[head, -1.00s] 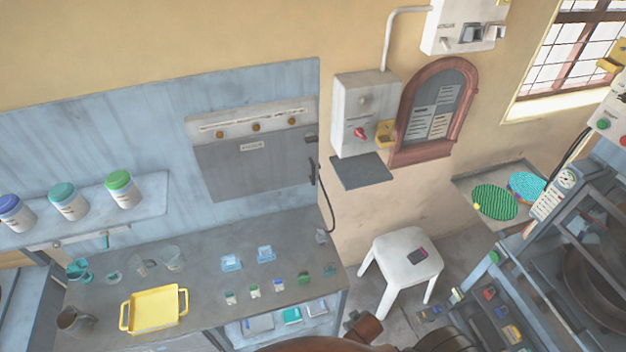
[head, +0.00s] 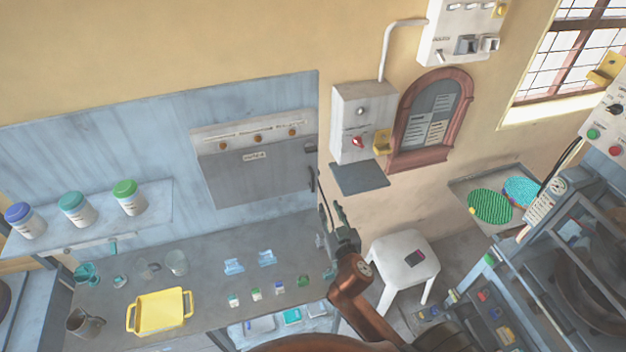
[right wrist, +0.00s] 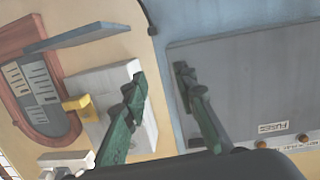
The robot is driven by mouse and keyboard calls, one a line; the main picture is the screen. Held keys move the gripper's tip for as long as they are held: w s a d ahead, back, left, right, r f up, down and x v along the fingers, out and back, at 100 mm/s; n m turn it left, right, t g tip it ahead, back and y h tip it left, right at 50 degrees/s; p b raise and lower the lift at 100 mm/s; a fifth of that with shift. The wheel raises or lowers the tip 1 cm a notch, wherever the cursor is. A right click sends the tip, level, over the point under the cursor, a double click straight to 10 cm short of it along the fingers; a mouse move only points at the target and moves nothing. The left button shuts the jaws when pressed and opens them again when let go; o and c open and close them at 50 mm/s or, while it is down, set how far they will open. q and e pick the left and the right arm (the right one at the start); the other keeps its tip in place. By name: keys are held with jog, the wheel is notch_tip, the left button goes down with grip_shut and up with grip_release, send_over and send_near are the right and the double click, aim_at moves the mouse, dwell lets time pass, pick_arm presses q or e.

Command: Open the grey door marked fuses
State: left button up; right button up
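The grey door (head: 240,182) marked fuses hangs shut on the blue wall panel, below a light strip with several brown knobs. In the right wrist view the door (right wrist: 255,75) is upside down. My left gripper is not in view.
A grey wall box (head: 350,100) with a red knob and a dark shelf (head: 359,178) stand right of the door. The bench (head: 205,255) below holds a yellow tray (head: 160,312), cups and small bottles. A white stool (head: 385,250) stands to the right.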

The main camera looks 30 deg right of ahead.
aim_at(314, 182)
jog(key=w+r, duration=0.2)
jog(key=w, duration=0.1)
jog(key=w+r+t+p, duration=0.1)
jog(key=w, duration=0.1)
jog(key=w+a+r+t+y, duration=0.1)
jog(key=w+r, duration=0.1)
jog(key=w, duration=0.1)
jog(key=shift+w+r+n+p, duration=0.3)
jog(key=shift+w+p, duration=0.05)
jog(key=shift+w+d+f, duration=0.1)
jog(key=shift+w+d, duration=0.05)
jog(key=shift+w, duration=0.35)
jog(key=shift+c, duration=0.7)
grip_shut()
